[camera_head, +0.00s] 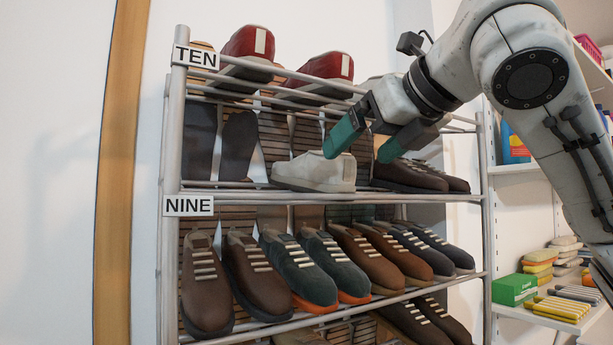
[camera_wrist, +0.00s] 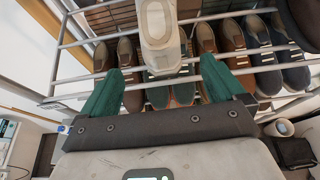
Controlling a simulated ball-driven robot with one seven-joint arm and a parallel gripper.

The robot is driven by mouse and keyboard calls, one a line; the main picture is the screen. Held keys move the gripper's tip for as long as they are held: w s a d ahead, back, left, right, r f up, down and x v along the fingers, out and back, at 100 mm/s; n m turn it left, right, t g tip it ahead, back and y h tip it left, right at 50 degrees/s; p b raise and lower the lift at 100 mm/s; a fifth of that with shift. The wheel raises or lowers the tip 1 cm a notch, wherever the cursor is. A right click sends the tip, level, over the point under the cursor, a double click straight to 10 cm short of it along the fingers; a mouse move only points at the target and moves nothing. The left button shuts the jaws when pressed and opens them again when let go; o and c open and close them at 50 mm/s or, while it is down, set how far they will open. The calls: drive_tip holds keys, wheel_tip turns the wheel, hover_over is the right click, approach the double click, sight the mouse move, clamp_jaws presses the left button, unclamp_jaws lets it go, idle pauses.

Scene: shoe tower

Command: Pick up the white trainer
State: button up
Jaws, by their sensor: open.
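The white trainer (camera_head: 315,172) rests on the rack's middle shelf, above the NINE label, in the head view. In the wrist view the white trainer (camera_wrist: 160,30) shows at the top centre, beyond and between the fingertips. My gripper (camera_head: 368,145) has green fingers and is open and empty. In the head view it hovers just above and right of the trainer, and one finger overlaps the trainer's upper edge in the picture. In the wrist view my gripper (camera_wrist: 163,70) has its two fingers wide apart. Whether a finger touches the trainer cannot be told.
Red shoes (camera_head: 248,48) stand on the TEN shelf above. Dark brown shoes (camera_head: 405,175) sit right of the trainer. Several brown and green shoes (camera_head: 300,270) fill the NINE shelf below. The metal rack rail (camera_head: 330,197) runs along the shelf front. A side shelf (camera_head: 550,318) holds boxes and brushes.

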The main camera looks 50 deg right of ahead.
sight(348, 163)
drive_tip(key=shift+p+x, duration=0.4)
drive_tip(key=shift+x, duration=3.55)
drive_tip(key=shift+f, duration=0.1)
drive_tip(key=shift+c, duration=0.4)
drive_tip(key=c, duration=1.2)
drive_tip(key=shift+c, duration=0.2)
